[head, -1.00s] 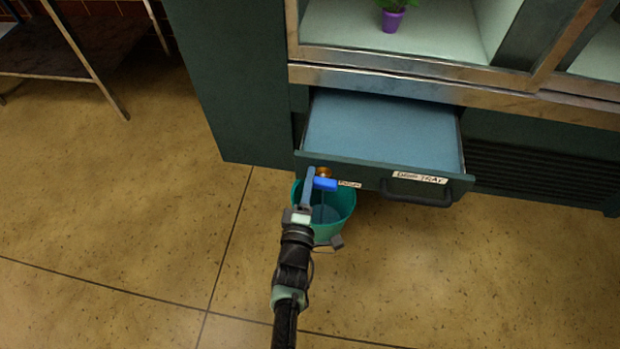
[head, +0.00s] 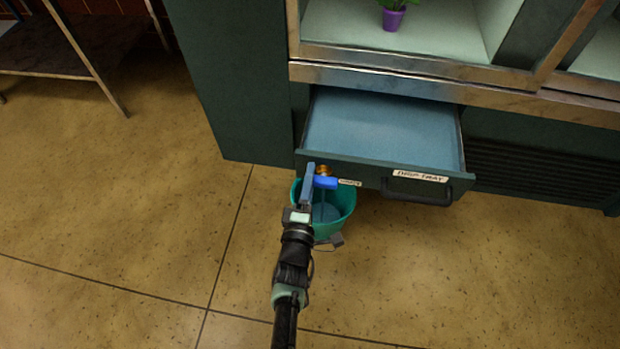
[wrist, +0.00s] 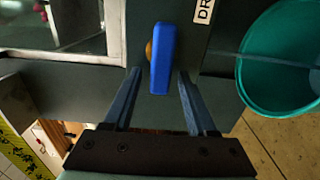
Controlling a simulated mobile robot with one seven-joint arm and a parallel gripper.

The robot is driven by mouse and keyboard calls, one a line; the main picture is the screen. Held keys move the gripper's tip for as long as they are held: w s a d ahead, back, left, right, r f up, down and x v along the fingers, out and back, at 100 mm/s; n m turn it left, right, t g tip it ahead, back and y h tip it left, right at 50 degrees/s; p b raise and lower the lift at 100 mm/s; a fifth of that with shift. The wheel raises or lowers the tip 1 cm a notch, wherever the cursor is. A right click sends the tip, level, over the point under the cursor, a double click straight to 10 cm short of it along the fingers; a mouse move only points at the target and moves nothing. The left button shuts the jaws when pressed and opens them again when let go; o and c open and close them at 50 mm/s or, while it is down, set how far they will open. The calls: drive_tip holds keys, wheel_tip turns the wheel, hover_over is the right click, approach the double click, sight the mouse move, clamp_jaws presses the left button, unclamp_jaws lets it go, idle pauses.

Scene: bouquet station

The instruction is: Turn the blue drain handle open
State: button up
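The blue drain handle (head: 326,183) sits on a brass valve (head: 323,170) at the left of the drip tray's front (head: 385,178). It points right, along the tray front. In the wrist view the handle (wrist: 161,58) stands upright in the picture, its lower end between the fingertips, with a gap on each side. My gripper (head: 309,168) is open at the valve; in the wrist view its two fingers (wrist: 159,72) are spread and hold nothing. A thin pale stream runs down from below the valve into the teal bucket (head: 348,212).
The bucket (wrist: 251,75) stands on the floor under the valve, close to my gripper. The drip tray is pulled out from the green cabinet (head: 225,90). A purple pot (head: 392,20) stands inside the cabinet. A metal table (head: 50,62) is at upper left; the floor between is clear.

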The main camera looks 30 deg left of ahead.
drive_tip(key=p+v, duration=0.5)
drive_tip(key=v, duration=0.8)
